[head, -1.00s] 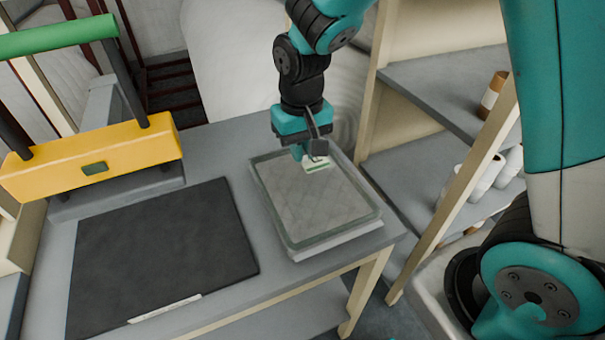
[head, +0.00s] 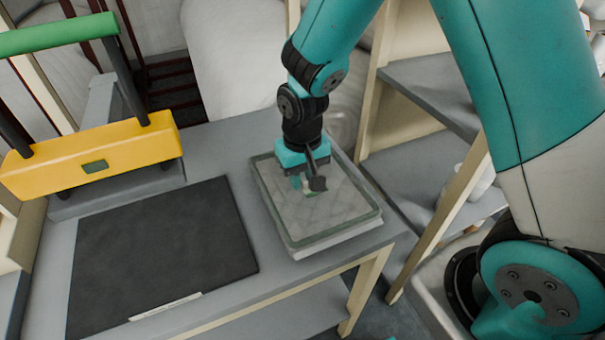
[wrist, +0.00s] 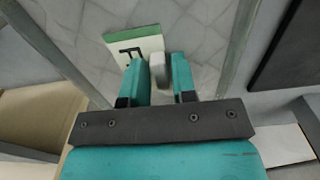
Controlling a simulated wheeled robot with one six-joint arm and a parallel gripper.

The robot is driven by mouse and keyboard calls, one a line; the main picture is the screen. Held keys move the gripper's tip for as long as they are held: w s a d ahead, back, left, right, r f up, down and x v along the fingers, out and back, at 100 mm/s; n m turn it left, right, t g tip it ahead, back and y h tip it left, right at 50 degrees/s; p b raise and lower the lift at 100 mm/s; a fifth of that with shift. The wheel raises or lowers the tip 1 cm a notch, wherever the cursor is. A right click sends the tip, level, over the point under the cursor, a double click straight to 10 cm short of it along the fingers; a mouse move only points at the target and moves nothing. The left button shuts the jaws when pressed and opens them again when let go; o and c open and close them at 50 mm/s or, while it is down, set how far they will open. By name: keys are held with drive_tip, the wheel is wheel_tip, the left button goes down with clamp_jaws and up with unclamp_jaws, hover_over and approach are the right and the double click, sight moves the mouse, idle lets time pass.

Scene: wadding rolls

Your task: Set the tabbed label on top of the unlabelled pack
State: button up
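The tabbed label is a small white card with a green strip, a black mark and a pale grey tab. In the wrist view the label (wrist: 130,42) lies ahead of my gripper (wrist: 160,75), whose fingers are closed around the tab. In the head view my gripper (head: 305,184) points down over the pack, and only a bit of the label (head: 308,191) shows beneath it. The pack (head: 335,212) has a grey quilted top and a clear greenish rim. I cannot tell whether the label touches the top.
The pack lies on a grey table (head: 215,150), near its right edge. A dark mat (head: 165,250) with a pale strip at its front edge lies to the left. A yellow bar press (head: 95,160) stands behind the mat. Shelves (head: 415,180) stand to the right.

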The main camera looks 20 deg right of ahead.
sight(302, 178)
drive_tip(key=shift+o, duration=0.7)
drive_tip(key=shift+r, duration=0.15)
wheel_tip(302, 178, up, 11)
drive_tip(key=s+a+r+n+y, duration=0.2)
drive_tip(key=s+r+n, duration=0.1)
drive_tip(key=s, duration=0.6)
drive_tip(key=s+a+r+n+y, duration=0.2)
drive_tip(key=s+r+n, duration=0.2)
drive_tip(key=s, duration=0.5)
drive_tip(key=shift+s+a+r, duration=0.3)
drive_tip(key=shift+r, duration=0.55)
